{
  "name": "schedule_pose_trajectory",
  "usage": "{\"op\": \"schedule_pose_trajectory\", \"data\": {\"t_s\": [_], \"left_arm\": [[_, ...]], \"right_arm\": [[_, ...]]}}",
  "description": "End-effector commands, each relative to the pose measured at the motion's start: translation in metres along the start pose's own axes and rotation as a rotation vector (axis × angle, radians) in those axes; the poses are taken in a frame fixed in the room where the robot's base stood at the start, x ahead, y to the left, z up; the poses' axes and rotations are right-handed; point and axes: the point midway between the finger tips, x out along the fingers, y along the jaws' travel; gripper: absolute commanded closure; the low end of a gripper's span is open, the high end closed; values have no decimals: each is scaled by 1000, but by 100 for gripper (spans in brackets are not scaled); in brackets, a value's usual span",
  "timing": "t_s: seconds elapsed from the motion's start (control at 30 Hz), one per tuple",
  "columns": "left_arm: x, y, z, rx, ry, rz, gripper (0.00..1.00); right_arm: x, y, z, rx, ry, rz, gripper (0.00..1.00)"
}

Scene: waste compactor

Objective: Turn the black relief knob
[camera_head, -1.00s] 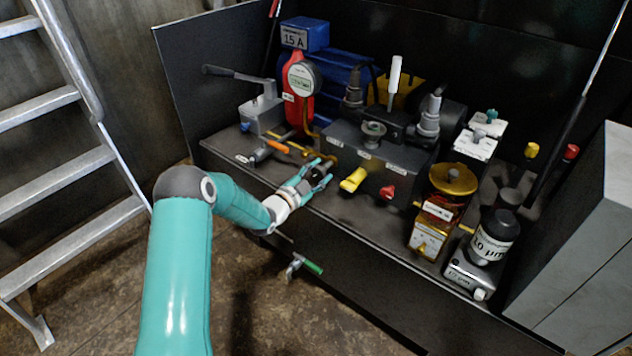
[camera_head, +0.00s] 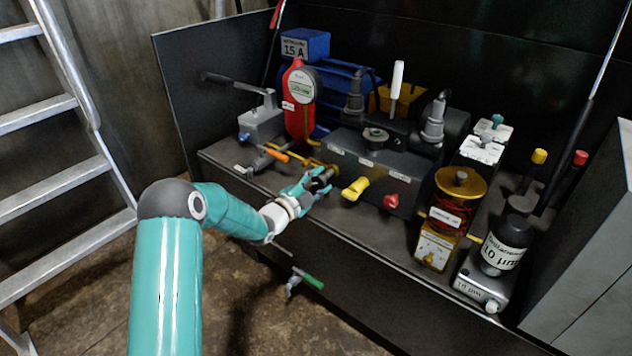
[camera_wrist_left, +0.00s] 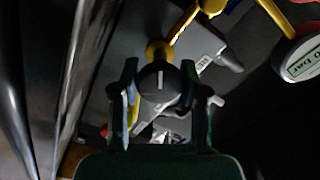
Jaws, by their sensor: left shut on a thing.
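The black relief knob (camera_wrist_left: 158,84) is round with a white line on its face. In the left wrist view it sits between the two fingers of my left gripper (camera_wrist_left: 160,88), which is shut on it. In the head view my left gripper (camera_head: 318,183) reaches to the front left of the dark valve block (camera_head: 368,170), and its fingers hide most of the knob. The white line stands nearly upright in the wrist view. My right gripper is not in view.
Right of the gripper, a yellow knob (camera_head: 355,188) and a red knob (camera_head: 391,201) stick out from the block. An orange-handled lever (camera_head: 276,155) lies to the left. A green-handled valve (camera_head: 310,280) is below the shelf edge. Floor in front is clear.

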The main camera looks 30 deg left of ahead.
Motion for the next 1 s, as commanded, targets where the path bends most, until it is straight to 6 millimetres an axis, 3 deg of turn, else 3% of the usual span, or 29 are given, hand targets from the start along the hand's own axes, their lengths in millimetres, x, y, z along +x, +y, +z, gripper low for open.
{"op": "schedule_pose_trajectory", "data": {"t_s": [0.07, 0.1, 0.23, 0.67, 0.87, 1.0], "left_arm": [[-2, 6, 1, -5, -3, 14, 91], [-2, 7, 1, -5, -2, 14, 51], [-1, 6, 1, -4, -1, 11, 30], [-7, 2, 0, -3, 0, 4, 30], [-35, 2, 1, -3, -2, 5, 30], [-65, 2, 1, -4, -4, 5, 30]], "right_arm": [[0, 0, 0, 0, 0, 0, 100], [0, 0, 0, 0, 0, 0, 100], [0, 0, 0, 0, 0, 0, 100], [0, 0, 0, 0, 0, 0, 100], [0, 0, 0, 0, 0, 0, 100], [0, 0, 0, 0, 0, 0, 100]]}}
